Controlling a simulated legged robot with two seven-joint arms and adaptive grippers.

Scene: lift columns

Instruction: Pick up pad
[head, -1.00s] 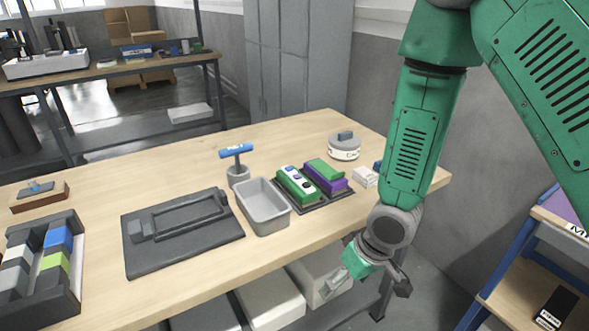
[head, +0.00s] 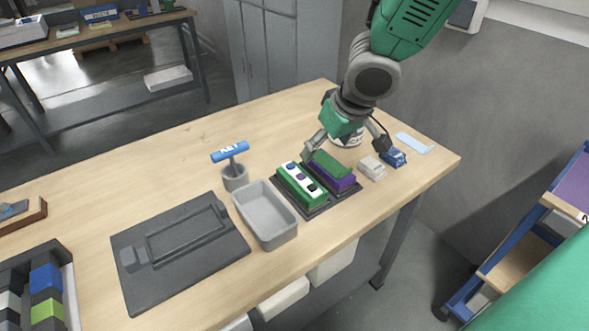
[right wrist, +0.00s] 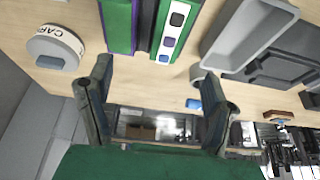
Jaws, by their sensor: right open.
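Two blocks lie side by side in a dark tray (head: 318,208); I cannot tell for sure which is the pad. One is a green and purple block (head: 334,171), the other a green block with a white strip and coloured squares (head: 300,183). My right gripper (head: 346,151) is open and empty, above and just behind the green and purple block. In the right wrist view, its fingers (right wrist: 155,75) are spread, with the green and purple block (right wrist: 118,25) and the strip block (right wrist: 173,30) beyond them. My left gripper is not in view.
A grey bin (head: 266,222) and a blue-handled tool in a cup (head: 235,178) stand left of the tray. A round tin (right wrist: 55,47) is close to the gripper. A white item (head: 371,168) and a blue item (head: 393,157) lie to the right. The table's back left is clear.

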